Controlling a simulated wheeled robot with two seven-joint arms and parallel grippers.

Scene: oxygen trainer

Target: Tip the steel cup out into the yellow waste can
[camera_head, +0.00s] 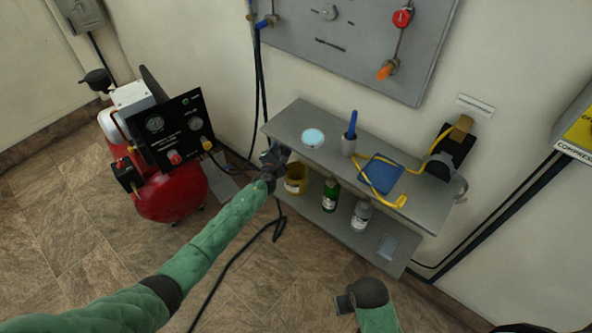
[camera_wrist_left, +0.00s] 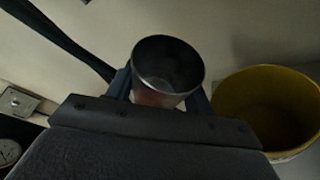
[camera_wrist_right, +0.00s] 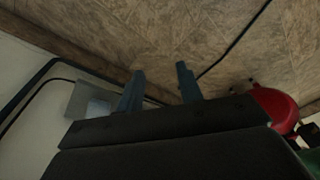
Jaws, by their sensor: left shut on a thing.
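The steel cup (camera_wrist_left: 167,68) is between the fingers of my left gripper (camera_wrist_left: 166,92) in the left wrist view, its open mouth toward the camera. What is inside it is too dark to tell. In the head view my left gripper (camera_head: 272,160) is at the left end of the shelf unit, and the cup is not clearly visible there. The yellow waste can (camera_head: 296,186) stands just right of this gripper, on the lower shelf. Its open mouth also shows at the right of the left wrist view (camera_wrist_left: 290,145). My right gripper (camera_wrist_right: 161,82) is open and empty, over the floor.
The grey shelf (camera_head: 290,122) holds a light blue disc (camera_head: 313,138), a holder with a blue handle (camera_head: 350,140) and a blue pad (camera_head: 380,176) with yellow tubing. A green bottle (camera_head: 330,195) and a grey bottle (camera_head: 361,215) stand below. A red compressor (camera_head: 172,192) stands left.

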